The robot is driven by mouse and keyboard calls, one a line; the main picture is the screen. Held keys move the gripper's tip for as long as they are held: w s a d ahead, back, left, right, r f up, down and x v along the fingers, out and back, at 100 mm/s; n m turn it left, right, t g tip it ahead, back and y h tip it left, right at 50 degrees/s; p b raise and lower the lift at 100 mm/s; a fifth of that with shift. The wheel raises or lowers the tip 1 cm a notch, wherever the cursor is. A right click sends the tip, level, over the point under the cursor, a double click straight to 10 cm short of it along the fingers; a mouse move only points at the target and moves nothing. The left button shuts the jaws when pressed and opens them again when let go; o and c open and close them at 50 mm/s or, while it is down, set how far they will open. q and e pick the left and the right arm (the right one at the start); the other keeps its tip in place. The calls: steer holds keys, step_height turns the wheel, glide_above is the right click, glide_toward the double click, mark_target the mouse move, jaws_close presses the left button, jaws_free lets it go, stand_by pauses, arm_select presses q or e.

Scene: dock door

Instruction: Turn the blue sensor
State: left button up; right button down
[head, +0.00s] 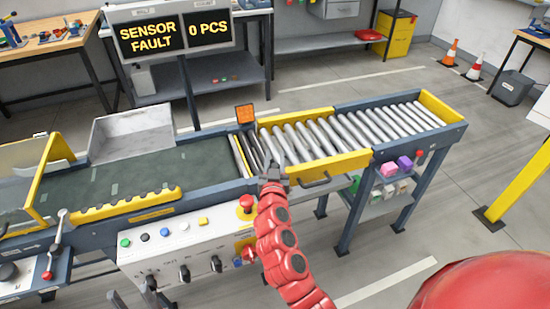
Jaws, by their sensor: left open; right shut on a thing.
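My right gripper (272,176), dark, at the end of a red arm, is at the near edge of the conveyor, where the green belt meets the rollers. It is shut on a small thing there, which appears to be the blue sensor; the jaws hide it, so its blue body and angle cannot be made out. An orange square reflector (245,114) stands across the conveyor on the far edge. The display (173,36) reads "SENSOR FAULT" and "0 PCS". My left gripper is not in view.
The green belt (165,172) is empty, with a grey bin (132,137) on its far side. The control panel (188,252) with a red button (246,203) is below the gripper. A yellow guard with a handle (316,181) is just right.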

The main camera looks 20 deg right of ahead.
steer(key=shift+s+d+f+m+g+h+b, duration=0.1)
steer(key=shift+m+g+h+b, duration=0.65)
steer(key=shift+b, duration=1.65)
steer(key=shift+s+d+f+m+g+h+b, duration=0.2)
steer(key=shift+m+h+b, duration=0.65)
steer(key=shift+b, duration=1.55)
steer(key=shift+w+d+r+m+g+h+b, duration=0.1)
steer(key=shift+m+g+h+b, duration=0.4)
steer(key=shift+h+b, duration=1.25)
steer(key=shift+s+r+g+y+b, duration=0.1)
steer(key=shift+g+y+b, duration=0.3)
steer(key=shift+b, duration=0.75)
steer(key=shift+d+r, duration=0.1)
steer(key=c, duration=0.5)
jaws_free()
steer(key=shift+c, duration=0.2)
steer(key=shift+s, duration=0.1)
steer(key=v, duration=1.7)
steer(key=shift+a, duration=0.25)
